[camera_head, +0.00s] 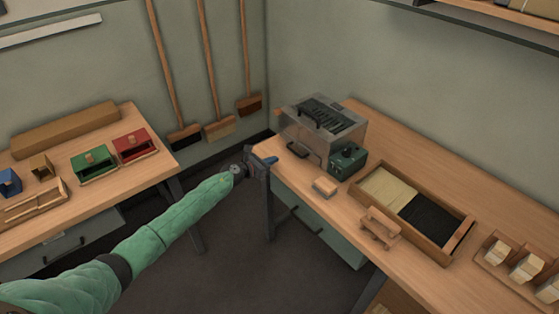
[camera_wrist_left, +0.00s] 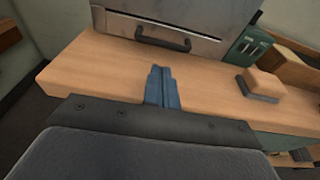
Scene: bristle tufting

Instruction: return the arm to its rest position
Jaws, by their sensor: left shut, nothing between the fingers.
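My left arm (camera_head: 165,226), in a green sleeve, reaches in from the lower left in the head view. My left gripper (camera_head: 268,160) is at the near left corner of the right-hand workbench (camera_head: 375,130). In the left wrist view its blue fingers (camera_wrist_left: 162,88) are together and hold nothing. They point toward the metal box machine (camera_wrist_left: 175,35), with bench top showing between. My right gripper is not in view.
A green device (camera_head: 347,160), a small block (camera_head: 325,187) and a tray of pale and black bristles (camera_head: 462,256) stand on the right bench. The left bench (camera_head: 135,185) holds red and green boxes (camera_head: 134,146). Open floor (camera_head: 235,265) lies between the benches.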

